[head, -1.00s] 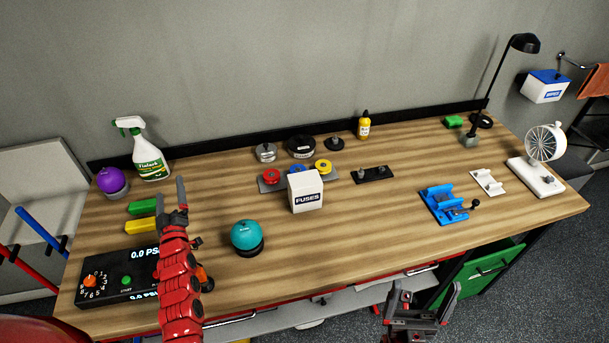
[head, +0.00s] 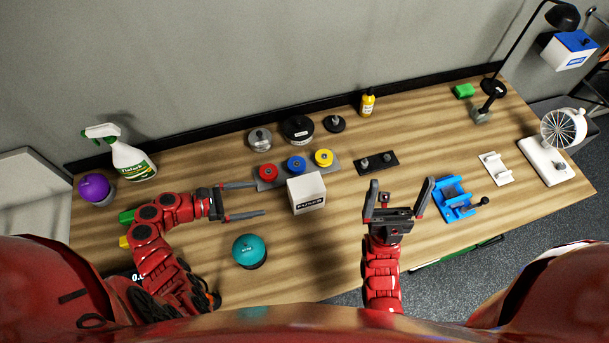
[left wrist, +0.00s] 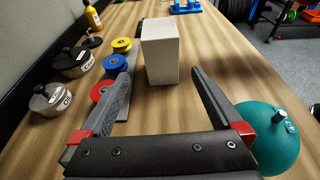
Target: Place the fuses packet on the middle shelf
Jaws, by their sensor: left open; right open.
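The fuses packet (head: 307,194) is a white box with a dark label, upright on the wooden bench near its middle. My left gripper (head: 262,199) is open just left of the packet, its fingers pointing at it. In the left wrist view the packet (left wrist: 160,52) stands ahead, beyond and between the open fingertips (left wrist: 158,75), not touching them. My right gripper (head: 402,184) is open and empty over the bench's front part, right of the packet. No middle shelf can be made out in these views.
A teal ball-shaped weight (head: 249,250) stands close to my left gripper. Red, blue and yellow discs (head: 296,165) sit on a grey plate behind the packet. A black plate with pegs (head: 377,163) and a blue fixture (head: 454,200) lie to the right.

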